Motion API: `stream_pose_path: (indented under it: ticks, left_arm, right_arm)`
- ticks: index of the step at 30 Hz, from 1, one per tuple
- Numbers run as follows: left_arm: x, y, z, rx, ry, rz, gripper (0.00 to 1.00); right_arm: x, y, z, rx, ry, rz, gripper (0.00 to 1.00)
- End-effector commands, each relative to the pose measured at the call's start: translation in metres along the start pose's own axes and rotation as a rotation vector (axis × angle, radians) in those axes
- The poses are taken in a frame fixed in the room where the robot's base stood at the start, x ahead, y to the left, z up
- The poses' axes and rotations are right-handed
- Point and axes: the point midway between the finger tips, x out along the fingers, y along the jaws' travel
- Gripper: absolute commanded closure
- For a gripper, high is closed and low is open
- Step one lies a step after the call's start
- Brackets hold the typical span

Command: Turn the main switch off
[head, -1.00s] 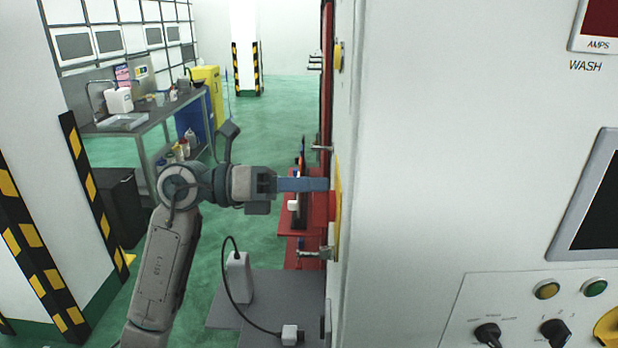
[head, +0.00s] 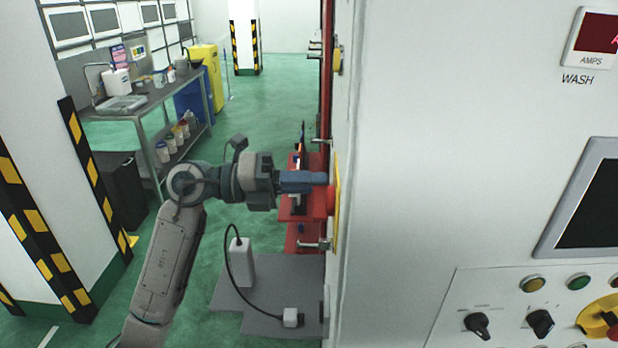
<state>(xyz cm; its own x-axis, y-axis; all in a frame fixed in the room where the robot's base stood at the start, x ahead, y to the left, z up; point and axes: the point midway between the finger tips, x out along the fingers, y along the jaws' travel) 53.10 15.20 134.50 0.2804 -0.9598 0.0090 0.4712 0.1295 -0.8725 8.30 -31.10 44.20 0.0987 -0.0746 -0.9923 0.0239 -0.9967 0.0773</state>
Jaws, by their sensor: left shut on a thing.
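A red knob (head: 331,199) on a yellow plate (head: 338,205) sticks out from the left side of the white cabinet, seen nearly edge-on in the head view. My left gripper (head: 318,182) reaches it from the left, with its blue-grey fingers level and shut on the red knob. The fingers hide part of the knob, and its exact angle cannot be told. My right gripper is not in view.
The cabinet front (head: 440,150) fills the right side, with a control panel of black knobs (head: 478,325) and a yellow rotary piece (head: 600,322). Metal latches (head: 315,245) stick out near the plate. A striped pillar (head: 85,165) stands left; green floor lies behind my arm.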

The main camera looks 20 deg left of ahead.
Motion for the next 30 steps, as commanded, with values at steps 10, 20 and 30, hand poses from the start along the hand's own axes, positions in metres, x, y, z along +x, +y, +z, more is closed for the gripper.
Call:
stream_pose_path:
  ticks: [10,20,30]
  left_arm:
    - [0.000,0.006,-0.006,-0.008,0.014,0.009,1.00]
    - [0.000,0.004,-0.005,-0.006,0.014,0.008,0.66]
    - [-0.014,0.006,-0.004,-0.002,0.011,0.012,0.66]
  right_arm:
    - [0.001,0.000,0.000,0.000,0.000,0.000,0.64]
    - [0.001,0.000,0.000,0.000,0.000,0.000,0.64]
    - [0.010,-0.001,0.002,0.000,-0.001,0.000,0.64]
